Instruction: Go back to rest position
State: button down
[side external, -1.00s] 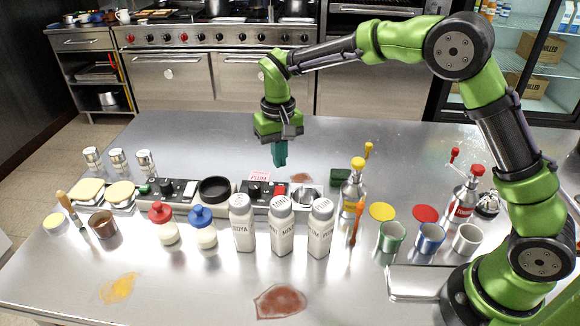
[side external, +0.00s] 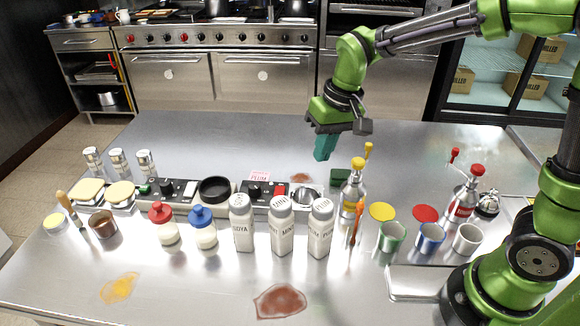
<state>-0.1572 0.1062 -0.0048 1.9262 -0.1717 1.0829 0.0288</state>
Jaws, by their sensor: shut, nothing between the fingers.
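My gripper (side external: 323,146) is at the upper middle right of the side external view, in the air above the back part of the steel table (side external: 215,140). Its teal fingers are together, with nothing held between them. It is behind and above the yellow-capped bottle (side external: 353,190) and the dark green block (side external: 340,178), apart from both. My green arm reaches in from the right edge.
Shaker bottles (side external: 281,228), a red-lidded jar (side external: 163,224), a blue-lidded jar (side external: 202,228), cups (side external: 392,237) and a red-capped bottle (side external: 465,195) stand across the table. Brown (side external: 280,301) and yellow (side external: 119,288) spills lie in front. The back left of the table is clear.

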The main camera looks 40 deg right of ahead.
jog(key=s+d+r+t, duration=0.2)
jog(key=s+r, duration=0.1)
jog(key=s, duration=0.4)
jog(key=s+d+r+m+t, duration=0.1)
jog(key=s+d+r+t, duration=0.1)
jog(key=s, duration=0.5)
jog(key=shift+s+d+r+t+y, duration=0.2)
jog(key=shift+d+r+t+y, duration=0.1)
jog(key=shift+r+t, duration=0.3)
